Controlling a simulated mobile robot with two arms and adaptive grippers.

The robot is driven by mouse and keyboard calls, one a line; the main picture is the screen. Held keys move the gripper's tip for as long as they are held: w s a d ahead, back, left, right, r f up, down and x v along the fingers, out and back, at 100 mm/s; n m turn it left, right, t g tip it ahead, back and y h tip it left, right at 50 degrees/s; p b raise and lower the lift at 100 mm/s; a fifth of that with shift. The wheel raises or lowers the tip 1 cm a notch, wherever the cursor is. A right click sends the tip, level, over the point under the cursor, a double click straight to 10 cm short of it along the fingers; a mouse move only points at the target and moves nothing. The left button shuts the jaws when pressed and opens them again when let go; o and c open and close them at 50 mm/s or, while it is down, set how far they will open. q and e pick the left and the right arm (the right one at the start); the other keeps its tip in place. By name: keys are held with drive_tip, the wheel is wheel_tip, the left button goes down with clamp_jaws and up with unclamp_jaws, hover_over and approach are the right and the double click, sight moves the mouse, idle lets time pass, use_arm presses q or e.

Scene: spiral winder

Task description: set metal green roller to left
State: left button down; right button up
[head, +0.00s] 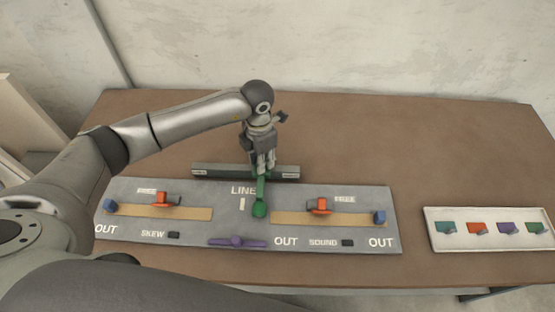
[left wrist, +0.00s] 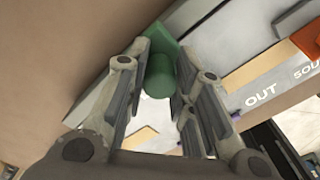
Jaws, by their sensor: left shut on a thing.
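The green roller (head: 260,208) stands on the grey panel (head: 230,187), right of the "LINE" label, as a green bar with a rounded end toward me. My left gripper (head: 264,166) comes down from above at its far end and is shut on it. In the left wrist view the green roller (left wrist: 160,75) shows between the fingertips of my left gripper (left wrist: 163,90). The fingers hide part of the roller. My right gripper is not in view.
The panel has orange sliders (head: 160,199) (head: 319,206), blue blocks (head: 110,205) (head: 379,217) and a purple lever (head: 237,242). A dark bar (head: 215,170) lies along its back edge. A white tray (head: 490,246) with several coloured pieces stands at the right. The back of the brown table (head: 400,130) is clear.

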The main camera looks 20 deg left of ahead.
use_arm(q)
drive_tip(key=s+a+b, duration=0.1)
drive_tip(key=a, duration=0.3)
drive_tip(key=s+a+b, duration=0.1)
drive_tip(key=a, duration=0.4)
drive_tip(key=s+a+b, duration=0.1)
drive_tip(key=s+a, duration=0.1)
drive_tip(key=a, duration=0.2)
drive_tip(key=shift+a+b, duration=0.35)
drive_tip(key=shift+a, duration=0.05)
drive_tip(key=shift+s+a, duration=0.1)
drive_tip(key=shift+a, duration=0.45)
drive_tip(key=c, duration=1.2)
unclamp_jaws()
drive_tip(key=shift+s+a, duration=0.1)
drive_tip(key=shift+a, duration=0.05)
drive_tip(key=shift+c, duration=0.2)
drive_tip(key=shift+r, duration=0.2)
wheel_tip(320, 180, up, 12)
drive_tip(key=shift+f, duration=0.15)
drive_tip(key=shift+f, duration=0.1)
